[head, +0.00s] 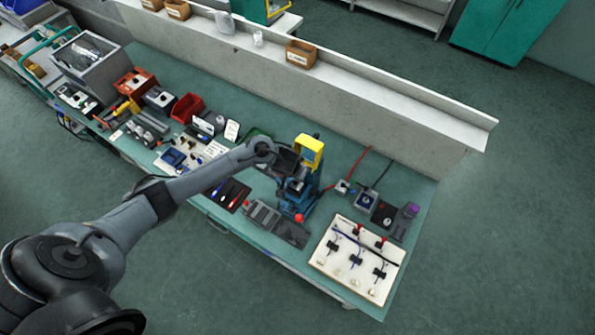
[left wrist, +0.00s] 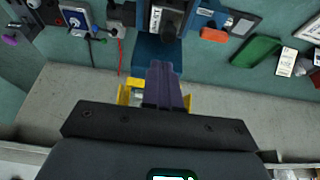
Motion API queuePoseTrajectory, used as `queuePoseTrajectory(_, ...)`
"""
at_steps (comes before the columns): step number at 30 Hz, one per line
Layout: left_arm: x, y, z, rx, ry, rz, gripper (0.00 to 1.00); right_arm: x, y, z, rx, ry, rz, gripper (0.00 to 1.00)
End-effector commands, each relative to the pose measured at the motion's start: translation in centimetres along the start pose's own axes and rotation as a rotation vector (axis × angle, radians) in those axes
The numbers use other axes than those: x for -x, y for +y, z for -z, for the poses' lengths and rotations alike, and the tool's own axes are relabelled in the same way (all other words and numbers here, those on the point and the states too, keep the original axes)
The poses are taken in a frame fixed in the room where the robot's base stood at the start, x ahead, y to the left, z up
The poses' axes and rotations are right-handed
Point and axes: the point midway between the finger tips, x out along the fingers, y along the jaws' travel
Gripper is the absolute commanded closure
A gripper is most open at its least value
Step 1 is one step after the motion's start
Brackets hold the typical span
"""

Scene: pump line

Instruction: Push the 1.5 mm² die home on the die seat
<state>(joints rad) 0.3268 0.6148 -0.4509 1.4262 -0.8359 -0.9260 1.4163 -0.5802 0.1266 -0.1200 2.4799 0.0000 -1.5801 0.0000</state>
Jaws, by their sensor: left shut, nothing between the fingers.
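The blue press (head: 300,195) with a yellow guard (head: 311,146) and a red knob stands on the green bench. My left gripper (head: 294,184) is at the front of the press, beside the yellow guard. In the left wrist view its dark fingers (left wrist: 164,75) are closed together with nothing between them, pointing at the blue press body (left wrist: 158,54). A dark block with a white label (left wrist: 166,20) sits just beyond the fingertips. I cannot tell whether it is the die, or whether the fingers touch it. The die seat is not clearly visible. My right gripper is not in view.
A cream board (head: 357,262) with cables and clamps lies right of the press. A grey tray (head: 276,223) is in front of it. Small boxes and a red cable (head: 355,161) lie behind the board. A raised shelf (head: 390,105) runs along the back.

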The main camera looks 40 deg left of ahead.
Motion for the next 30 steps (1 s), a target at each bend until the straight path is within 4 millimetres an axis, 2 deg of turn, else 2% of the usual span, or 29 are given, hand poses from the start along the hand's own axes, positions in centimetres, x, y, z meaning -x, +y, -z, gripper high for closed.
queuePoseTrajectory(15, -0.1, 0.0, 0.0, 0.0, 0.0, 0.0, 1.0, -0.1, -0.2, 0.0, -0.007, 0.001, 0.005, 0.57)
queuePoseTrajectory(30, -1.2, 0.0, -0.5, 0.0, -0.001, 0.0, 1.0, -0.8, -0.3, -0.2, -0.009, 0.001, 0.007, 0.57)
